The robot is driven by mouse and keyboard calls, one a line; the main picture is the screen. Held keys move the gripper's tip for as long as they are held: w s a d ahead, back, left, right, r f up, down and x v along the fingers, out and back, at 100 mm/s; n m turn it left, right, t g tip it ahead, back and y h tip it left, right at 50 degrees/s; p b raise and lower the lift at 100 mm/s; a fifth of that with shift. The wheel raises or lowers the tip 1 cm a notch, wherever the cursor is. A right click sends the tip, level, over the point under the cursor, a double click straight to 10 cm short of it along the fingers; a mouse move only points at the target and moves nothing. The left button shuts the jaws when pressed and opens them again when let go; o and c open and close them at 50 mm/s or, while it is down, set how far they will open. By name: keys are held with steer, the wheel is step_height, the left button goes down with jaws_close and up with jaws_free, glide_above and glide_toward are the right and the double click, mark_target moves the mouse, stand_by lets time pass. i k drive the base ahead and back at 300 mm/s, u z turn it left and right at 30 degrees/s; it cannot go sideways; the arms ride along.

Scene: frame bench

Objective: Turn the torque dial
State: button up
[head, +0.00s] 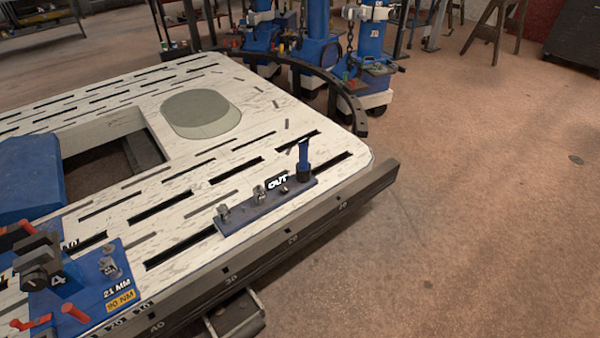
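A blue plate (88,262) lies on the white slotted bench at the lower left, marked "21 MM" and, on a yellow label, "90 NM" (121,300). A dark grey stepped part (40,262) with a "4" beside it stands on this plate. A small metal fitting (110,267) sits near the plate's right side. A dark blue strip (240,214) marked "OUT" lies along the bench edge, with metal fittings and an upright blue handle (304,157). I cannot tell which part is the torque dial. My gripper is not in view.
Red handles (75,313) stick out around the blue plate. The bench (190,150) has a rectangular opening and a pale green rounded pad (201,113). A grey numbered rail (290,238) runs along its edge. Blue posts (318,40) stand behind. Open floor (470,220) lies to the right.

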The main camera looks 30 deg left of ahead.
mark_target(284, 189)
steer(key=u, duration=0.4)
steer(key=i, duration=0.95)
steer(key=u, duration=1.05)
steer(key=i, duration=0.35)
steer(key=u, duration=0.15)
